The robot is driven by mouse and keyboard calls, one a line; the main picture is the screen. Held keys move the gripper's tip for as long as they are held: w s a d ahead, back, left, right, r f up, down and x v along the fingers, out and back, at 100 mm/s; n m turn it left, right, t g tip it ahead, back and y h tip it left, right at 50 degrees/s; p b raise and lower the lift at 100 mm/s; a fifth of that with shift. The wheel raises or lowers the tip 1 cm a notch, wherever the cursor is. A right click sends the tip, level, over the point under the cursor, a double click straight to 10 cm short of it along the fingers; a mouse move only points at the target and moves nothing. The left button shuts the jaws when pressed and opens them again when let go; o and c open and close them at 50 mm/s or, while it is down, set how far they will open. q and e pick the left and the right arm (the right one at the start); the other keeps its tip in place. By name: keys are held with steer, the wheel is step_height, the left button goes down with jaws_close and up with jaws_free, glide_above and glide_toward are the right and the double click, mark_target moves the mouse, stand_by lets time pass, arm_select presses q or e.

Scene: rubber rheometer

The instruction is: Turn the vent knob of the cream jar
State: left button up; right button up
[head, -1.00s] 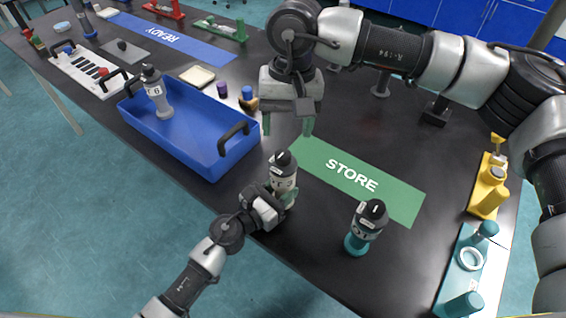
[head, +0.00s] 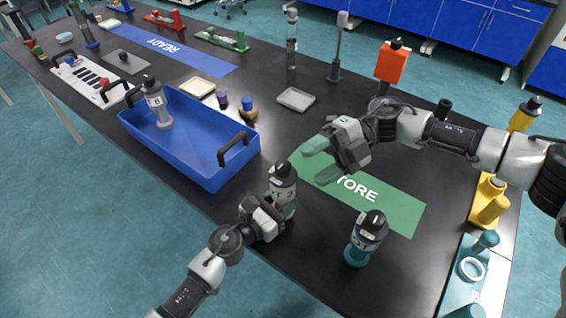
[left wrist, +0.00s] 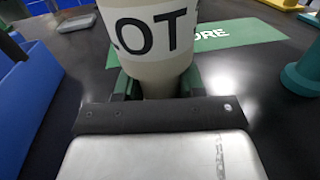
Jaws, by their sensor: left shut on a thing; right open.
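The cream jar (head: 283,183) stands upright near the front edge of the table, with a black top and a lettered label. Its lower body also shows in the left wrist view (left wrist: 150,45). A vent knob on the black top is too small to make out. My left gripper (head: 281,207) is shut around the jar's lower body, and its green fingers show on both sides of it in the left wrist view. My right gripper (head: 318,162) is open and empty, above the green STORE mat (head: 395,207), to the right of the jar's top and apart from it.
A teal jar (head: 364,243) with a black top stands to the right. A blue tray (head: 190,160) holding a grey jar (head: 158,108) is to the left. Yellow (head: 488,200) and teal (head: 465,270) fixtures line the right edge. A grey dish (head: 296,99) lies behind.

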mark_target(283, 164)
steer(key=w+d+f+m+t+y, duration=0.3)
steer(key=d+m+t+y, duration=0.2)
steer(key=m, duration=1.2)
steer(key=a, duration=0.4)
steer(key=s+a, duration=0.1)
steer(key=a, duration=0.6)
steer(key=shift+s+a+r, duration=0.2)
steer(key=shift+a, duration=0.2)
